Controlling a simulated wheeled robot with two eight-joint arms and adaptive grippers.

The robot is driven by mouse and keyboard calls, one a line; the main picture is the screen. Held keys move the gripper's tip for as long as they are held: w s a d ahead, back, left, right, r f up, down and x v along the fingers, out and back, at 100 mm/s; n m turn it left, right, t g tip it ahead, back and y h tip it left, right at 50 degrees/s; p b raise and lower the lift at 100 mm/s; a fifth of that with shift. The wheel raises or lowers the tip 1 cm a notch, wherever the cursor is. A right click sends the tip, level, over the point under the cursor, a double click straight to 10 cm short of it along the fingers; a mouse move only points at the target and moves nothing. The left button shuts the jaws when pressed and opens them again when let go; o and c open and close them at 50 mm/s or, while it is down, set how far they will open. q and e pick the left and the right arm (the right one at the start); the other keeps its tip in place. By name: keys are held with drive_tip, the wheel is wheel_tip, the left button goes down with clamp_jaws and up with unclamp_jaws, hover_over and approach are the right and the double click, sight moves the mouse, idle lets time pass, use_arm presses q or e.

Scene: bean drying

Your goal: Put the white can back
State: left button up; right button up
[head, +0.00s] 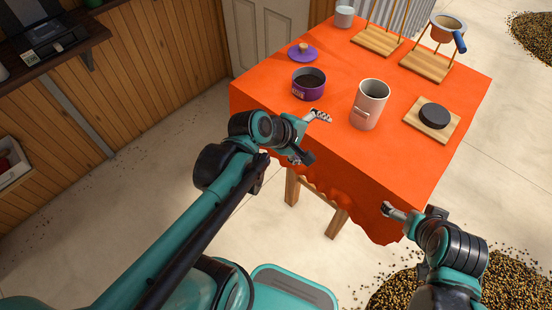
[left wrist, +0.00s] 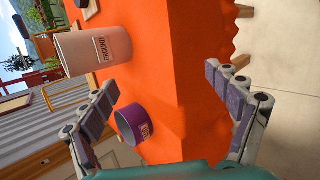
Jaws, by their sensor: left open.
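The white can (head: 368,106) stands upright and open-topped on the orange-covered table (head: 410,80), right of the purple can. In the left wrist view the white can (left wrist: 92,50) appears sideways at upper left, with its label showing. My left gripper (head: 316,137) is open and empty by the table's front left edge, short of the white can and apart from it. In the left wrist view its fingers (left wrist: 160,82) are spread with only orange cloth between them. My right gripper (head: 392,211) is at the table's front right corner, away from the can; its opening is unclear.
A purple can (head: 308,86) with dark contents and a purple lid (head: 303,54) stand left of the white can. A board with a black disc (head: 435,115) lies to its right. Wooden stands (head: 427,65) and a glass jar (head: 344,17) are behind.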

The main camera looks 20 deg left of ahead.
use_arm(q)
drive_tip(key=s+a+f+m+g+y, duration=0.1)
drive_tip(key=s+a+f+m+y, duration=0.2)
drive_tip(key=s+a+m, duration=0.4)
drive_tip(key=s+m+y, duration=0.1)
drive_tip(key=s+m, duration=0.1)
drive_tip(key=m, duration=0.5)
drive_tip(key=shift+s+a+y, duration=0.3)
drive_tip(key=shift+s+y, duration=0.1)
wheel_tip(320, 180, down, 5)
drive_tip(key=b, duration=0.5)
drive_tip(key=shift+f, duration=0.1)
